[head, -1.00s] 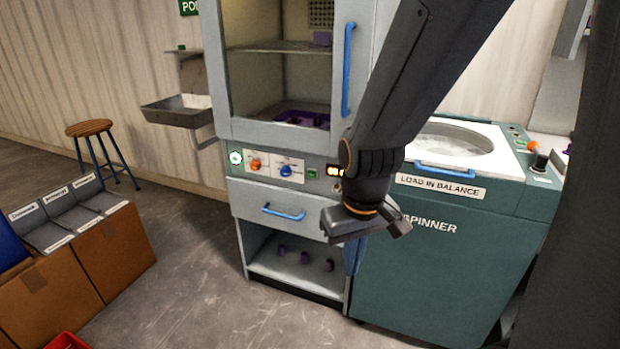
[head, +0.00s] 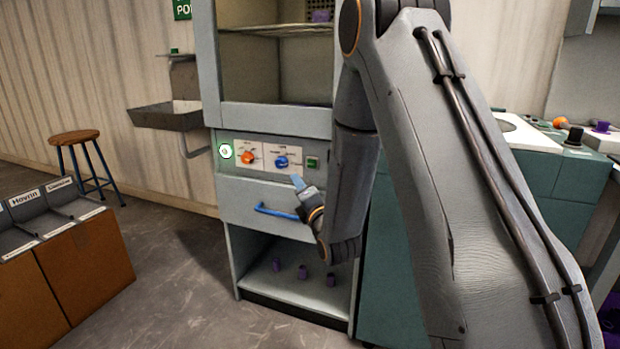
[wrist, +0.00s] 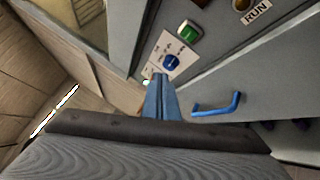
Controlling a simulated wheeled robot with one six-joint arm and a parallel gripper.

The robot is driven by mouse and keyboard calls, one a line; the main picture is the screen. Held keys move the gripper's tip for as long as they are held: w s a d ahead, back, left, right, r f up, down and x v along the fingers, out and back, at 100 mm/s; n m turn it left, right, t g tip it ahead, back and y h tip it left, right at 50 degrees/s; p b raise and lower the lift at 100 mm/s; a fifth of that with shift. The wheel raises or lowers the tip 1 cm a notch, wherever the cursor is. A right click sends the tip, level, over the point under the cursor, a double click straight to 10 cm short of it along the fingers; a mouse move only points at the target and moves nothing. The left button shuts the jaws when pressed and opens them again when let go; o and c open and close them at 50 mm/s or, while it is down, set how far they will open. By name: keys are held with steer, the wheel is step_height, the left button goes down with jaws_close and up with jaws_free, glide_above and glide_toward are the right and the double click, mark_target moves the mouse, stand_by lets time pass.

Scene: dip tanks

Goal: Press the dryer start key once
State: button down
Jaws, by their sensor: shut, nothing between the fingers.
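The dryer's front panel (head: 265,158) carries a square green key (head: 312,163), right of a blue knob (head: 281,162) and an orange knob (head: 247,157). No label on the green key is readable. In the wrist view the green key (wrist: 188,31) sits beyond the blue knob (wrist: 171,62). My gripper (head: 297,182) is shut and empty, its blue fingers pointing up toward the panel from just below the key and blue knob. In the wrist view the fingertips (wrist: 160,78) appear just below the blue knob, apparently clear of the key.
A blue drawer handle (head: 277,212) juts out below the panel, close to my gripper. A round lit green-white control (head: 225,151) is at the panel's left end. A RUN label (wrist: 257,13) shows in the wrist view. The spinner (head: 535,160) stands right, partly behind my arm.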

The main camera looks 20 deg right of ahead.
mark_target(312, 163)
steer(key=shift+n+t, duration=0.5)
steer(key=shift+n, duration=0.1)
steer(key=shift+w, duration=0.15)
steer(key=shift+w+d+b, duration=0.4)
steer(key=shift+w+d, duration=0.45)
steer(key=shift+w, duration=0.3)
steer(key=shift+w+d+b, duration=0.45)
steer(key=shift+w+d, duration=0.45)
steer(key=shift+w, duration=0.25)
steer(key=shift+w+d+b, duration=0.4)
steer(key=shift+w+d, duration=0.45)
steer(key=shift+w, duration=0.3)
steer(key=shift+w, duration=0.1)
steer(key=shift+w+d, duration=0.2)
steer(key=shift+w, duration=0.05)
steer(key=shift+w+d+b, duration=0.25)
steer(key=shift+w+b, duration=0.1)
steer(key=shift+s+a, duration=0.1)
steer(key=shift+s, duration=0.05)
steer(key=shift+s+a, duration=0.35)
steer(key=shift+s, duration=0.2)
